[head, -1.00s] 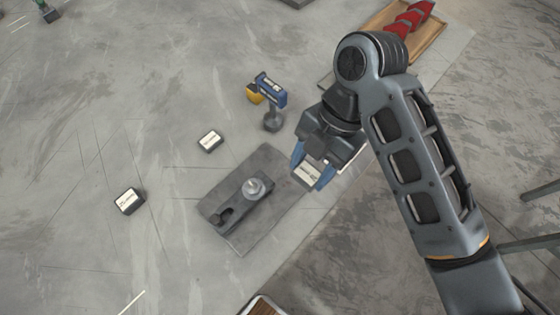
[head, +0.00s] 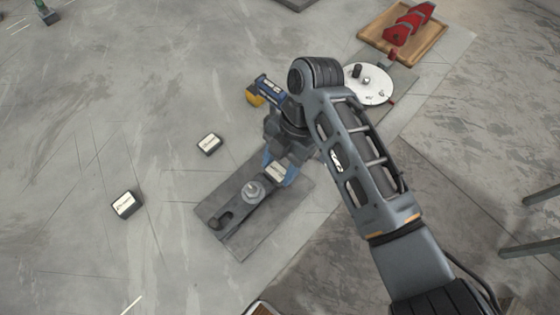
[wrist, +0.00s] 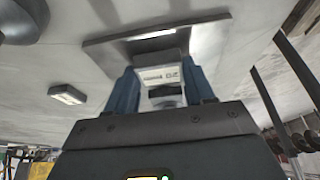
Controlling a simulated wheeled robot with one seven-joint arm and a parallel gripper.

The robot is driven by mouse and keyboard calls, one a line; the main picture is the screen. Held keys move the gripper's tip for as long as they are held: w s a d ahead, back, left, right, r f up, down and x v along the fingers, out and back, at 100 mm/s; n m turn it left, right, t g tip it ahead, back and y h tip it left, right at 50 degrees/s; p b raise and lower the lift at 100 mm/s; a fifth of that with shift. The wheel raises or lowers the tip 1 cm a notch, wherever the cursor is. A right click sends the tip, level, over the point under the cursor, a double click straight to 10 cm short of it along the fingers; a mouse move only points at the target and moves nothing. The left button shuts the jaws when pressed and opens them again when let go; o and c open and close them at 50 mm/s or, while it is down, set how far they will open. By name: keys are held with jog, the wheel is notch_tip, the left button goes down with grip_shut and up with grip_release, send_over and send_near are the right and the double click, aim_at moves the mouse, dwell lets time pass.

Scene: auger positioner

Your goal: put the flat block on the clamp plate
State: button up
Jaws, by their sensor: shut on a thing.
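The clamp plate (head: 290,205) is a flat grey plate lying on the concrete-like surface, with a dark clamp bar and a round metal knob on it. My gripper (head: 279,175) is shut on the flat block (head: 276,172), a small grey block with a white printed label. In the head view, the block and blue fingers overlap the plate's upper right part, beside the knob. The wrist view shows the block (wrist: 160,76) between the blue fingers, with the plate (wrist: 105,48) beyond it. I cannot tell whether the block touches the plate.
Two similar labelled blocks, one (head: 209,144) above the plate and another (head: 126,205) to its left, lie apart. A blue and yellow tool (head: 266,92) is partly hidden behind my arm. A white disc (head: 370,84) and a wooden tray (head: 432,38) with red pieces lie upper right.

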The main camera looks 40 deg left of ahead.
jog(key=shift+f, duration=0.2)
jog(key=o, duration=1.3)
jog(key=shift+r, duration=0.1)
jog(key=v, duration=1.2)
jog(key=shift+r+b, duration=0.15)
jog(key=shift+b, duration=0.15)
